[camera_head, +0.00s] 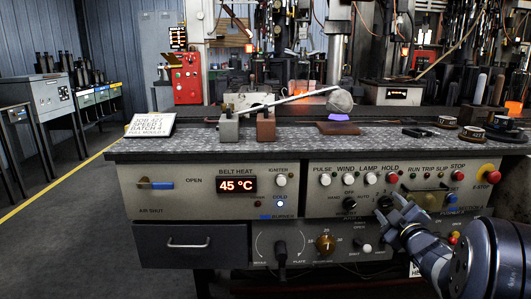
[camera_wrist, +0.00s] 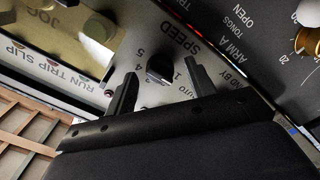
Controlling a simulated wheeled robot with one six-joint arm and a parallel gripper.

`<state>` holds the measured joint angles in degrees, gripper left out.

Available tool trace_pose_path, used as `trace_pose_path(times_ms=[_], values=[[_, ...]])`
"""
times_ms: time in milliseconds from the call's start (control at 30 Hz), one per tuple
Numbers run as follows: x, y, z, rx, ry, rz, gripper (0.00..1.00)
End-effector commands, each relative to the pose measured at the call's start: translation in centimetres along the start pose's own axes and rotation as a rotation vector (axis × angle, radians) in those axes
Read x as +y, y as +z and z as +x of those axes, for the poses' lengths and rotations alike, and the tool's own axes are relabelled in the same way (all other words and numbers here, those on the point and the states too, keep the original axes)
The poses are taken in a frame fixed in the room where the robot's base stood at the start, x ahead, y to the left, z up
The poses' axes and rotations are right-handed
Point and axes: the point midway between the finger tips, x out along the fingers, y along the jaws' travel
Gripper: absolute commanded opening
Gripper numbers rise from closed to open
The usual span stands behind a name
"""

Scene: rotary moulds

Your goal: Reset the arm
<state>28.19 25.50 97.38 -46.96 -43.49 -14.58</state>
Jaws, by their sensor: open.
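My gripper (camera_head: 394,206) is at the front panel of the console (camera_head: 226,208), right of the middle in the head view. In the wrist view my gripper (camera_wrist: 158,78) is open, with one finger on each side of the black SPEED knob (camera_wrist: 161,68). The fingers stand apart from the knob, and nothing is held. The knob also shows in the head view (camera_head: 385,203), partly covered by my gripper. My arm comes in from the lower right.
The panel carries a red E-STOP button (camera_head: 487,174), a BELT HEAT display (camera_head: 236,185) reading 45 °C, and a drawer (camera_head: 190,245). Tools and a round grey lump (camera_head: 340,101) lie on the worktop. Open floor (camera_head: 60,235) is at left.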

Motion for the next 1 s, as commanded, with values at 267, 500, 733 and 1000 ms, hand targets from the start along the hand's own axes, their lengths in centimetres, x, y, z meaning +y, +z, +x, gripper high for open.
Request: trace_pose_path(times_ms=[267,500,733,1000], values=[[0.3,-0.1,-4.6,-0.004,0.002,0.004,0.52],[0.3,0.0,-9.3,-0.005,0.002,0.002,0.52],[-0.4,0.1,-6.3,0.003,-0.003,0.002,0.52],[-0.3,0.1,-1.2,0.002,-0.001,0.002,0.52]])
